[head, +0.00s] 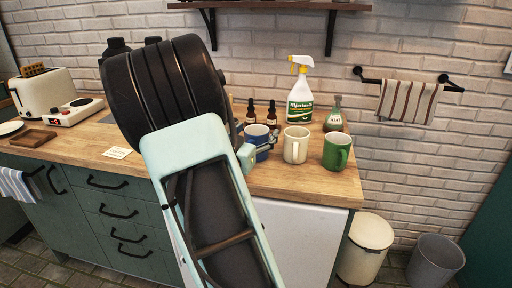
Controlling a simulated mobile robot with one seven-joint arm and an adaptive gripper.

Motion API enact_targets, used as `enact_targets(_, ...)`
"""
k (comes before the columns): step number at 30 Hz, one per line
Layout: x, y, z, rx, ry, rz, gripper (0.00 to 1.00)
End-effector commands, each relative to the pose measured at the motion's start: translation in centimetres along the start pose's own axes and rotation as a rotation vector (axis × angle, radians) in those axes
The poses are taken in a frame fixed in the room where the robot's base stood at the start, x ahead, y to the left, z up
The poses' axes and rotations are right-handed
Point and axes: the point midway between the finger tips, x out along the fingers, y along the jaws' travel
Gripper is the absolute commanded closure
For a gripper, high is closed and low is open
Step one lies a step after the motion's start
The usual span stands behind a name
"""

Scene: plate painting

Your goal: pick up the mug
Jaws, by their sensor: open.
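Three mugs stand in a row on the right part of the wooden counter (296,186). A blue mug (257,132) is on the left, a cream mug (296,146) is in the middle, and a green mug (337,152) is on the right, near the counter's end. My gripper (266,143) is open at the blue mug and covers part of it. My arm hides much of the gripper, and I cannot tell whether it touches the mug.
A toaster (44,92) is at far left. A shelf (270,5) hangs above. Two bins (366,248) (435,262) stand right of the counter.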

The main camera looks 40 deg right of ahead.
Motion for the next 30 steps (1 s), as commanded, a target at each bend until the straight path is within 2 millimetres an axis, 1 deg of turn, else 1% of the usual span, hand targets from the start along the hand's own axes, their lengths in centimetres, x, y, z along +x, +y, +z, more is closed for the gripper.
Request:
enact_targets(2, -0.02, 0.0, 0.01, 0.0, 0.0, 0.0, 0.24)
enact_targets(15, -0.05, 0.01, 0.02, 0.0, -0.001, 0.0, 0.73)
enact_targets(18, -0.03, 0.0, -0.12, 0.001, 0.002, 0.001, 0.82)
enact_targets(30, -0.03, -0.01, -0.44, 0.001, 0.002, 0.001, 0.82)
